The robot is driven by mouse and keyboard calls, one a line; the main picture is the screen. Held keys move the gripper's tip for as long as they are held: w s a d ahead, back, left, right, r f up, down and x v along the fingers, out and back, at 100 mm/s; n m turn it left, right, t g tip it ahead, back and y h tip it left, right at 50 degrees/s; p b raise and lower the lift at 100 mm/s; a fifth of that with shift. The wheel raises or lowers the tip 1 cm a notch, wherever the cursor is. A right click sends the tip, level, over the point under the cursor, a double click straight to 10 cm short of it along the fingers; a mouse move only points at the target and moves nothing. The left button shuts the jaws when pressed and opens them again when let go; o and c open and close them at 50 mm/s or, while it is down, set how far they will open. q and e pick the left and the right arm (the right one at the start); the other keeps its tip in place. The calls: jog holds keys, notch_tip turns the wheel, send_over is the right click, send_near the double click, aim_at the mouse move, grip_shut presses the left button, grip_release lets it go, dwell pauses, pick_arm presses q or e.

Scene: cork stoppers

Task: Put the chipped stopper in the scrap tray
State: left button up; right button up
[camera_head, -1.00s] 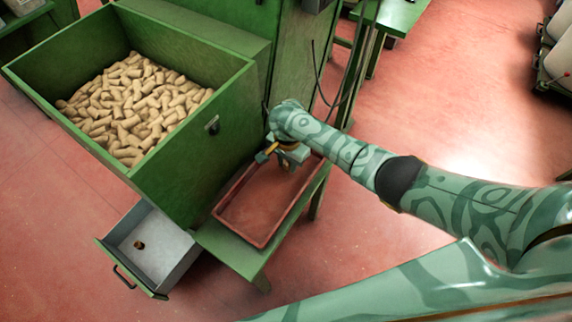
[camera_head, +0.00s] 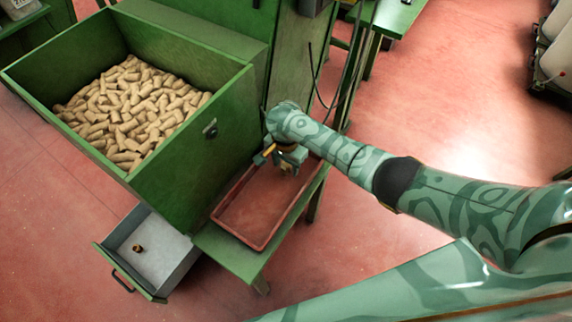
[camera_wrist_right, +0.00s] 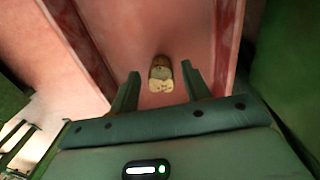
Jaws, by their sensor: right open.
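A cork stopper (camera_wrist_right: 161,70) shows in the right wrist view, brown with a pale, ragged end towards me. It lies on the floor of the red tray (camera_head: 222,214), between or just beyond my right gripper's fingertips (camera_wrist_right: 161,80); I cannot tell which. The fingers are apart, one on each side of it, with gaps. In the head view my right gripper (camera_head: 291,163) is low over the far end of the red tray and hides the stopper there. No label shows which container is the scrap tray. My left gripper is not in view.
A green bin (camera_head: 185,180) full of pale corks (camera_head: 130,105) stands left of the red tray. Below it, an open drawer (camera_head: 165,268) with a grey inside holds a small dark brown piece (camera_head: 138,249). The red tray sits on a green shelf (camera_head: 235,258).

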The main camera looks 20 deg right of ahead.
aim_at(286, 164)
pick_arm(q)
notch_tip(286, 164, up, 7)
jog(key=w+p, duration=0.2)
jog(key=p, duration=0.4)
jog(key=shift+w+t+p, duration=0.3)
pick_arm(e)
notch_tip(286, 164, up, 11)
